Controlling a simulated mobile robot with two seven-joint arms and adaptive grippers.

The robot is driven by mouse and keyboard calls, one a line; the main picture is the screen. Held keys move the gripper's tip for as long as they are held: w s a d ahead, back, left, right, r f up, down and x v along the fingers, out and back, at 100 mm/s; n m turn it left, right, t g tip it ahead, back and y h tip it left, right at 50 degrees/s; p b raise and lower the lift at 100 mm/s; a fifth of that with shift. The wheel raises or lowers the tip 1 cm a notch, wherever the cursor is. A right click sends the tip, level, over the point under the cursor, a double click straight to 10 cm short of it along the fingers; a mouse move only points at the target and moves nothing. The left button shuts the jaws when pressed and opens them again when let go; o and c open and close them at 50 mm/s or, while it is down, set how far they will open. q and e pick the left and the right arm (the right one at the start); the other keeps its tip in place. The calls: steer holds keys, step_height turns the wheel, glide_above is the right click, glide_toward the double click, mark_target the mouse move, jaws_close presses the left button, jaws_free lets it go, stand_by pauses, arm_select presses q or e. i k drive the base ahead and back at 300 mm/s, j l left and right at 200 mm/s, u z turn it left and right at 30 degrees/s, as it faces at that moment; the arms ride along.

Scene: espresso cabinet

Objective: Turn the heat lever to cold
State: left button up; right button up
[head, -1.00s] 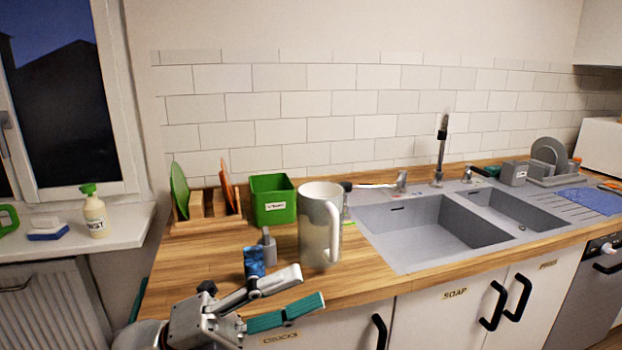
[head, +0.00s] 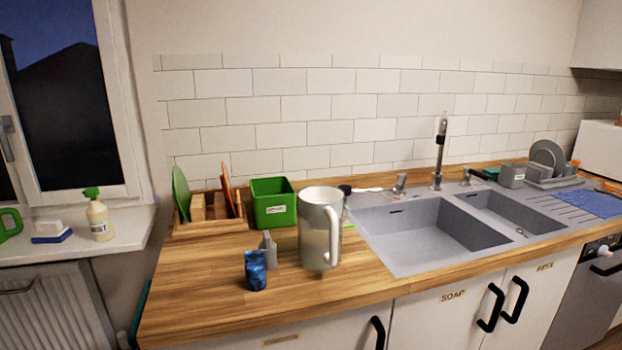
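The heat lever cannot be told for certain. A small grey fixture (head: 400,184) stands on the sink's back rim, left of the tall faucet (head: 439,150). A small silver lever-like part (head: 467,175) stands on the same rim, right of the faucet. Both are too small for me to read their setting or any marking. Neither of my grippers is in the head view, and nothing of mine touches these parts.
A dish rack (head: 555,182) stands right. The sink basins (head: 430,225) look empty.

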mark_target(402, 177)
steer(key=i+l, duration=0.1)
steer(key=l, duration=0.3)
steer(key=i+l+z, duration=0.15)
steer(key=l, duration=0.65)
steer(key=i+l+z, duration=0.1)
steer(key=l, duration=0.25)
steer(key=i+l+z, duration=0.1)
steer(key=l, duration=0.3)
steer(key=i+l, duration=0.25)
steer(key=l+z, duration=0.05)
steer(key=l, duration=0.05)
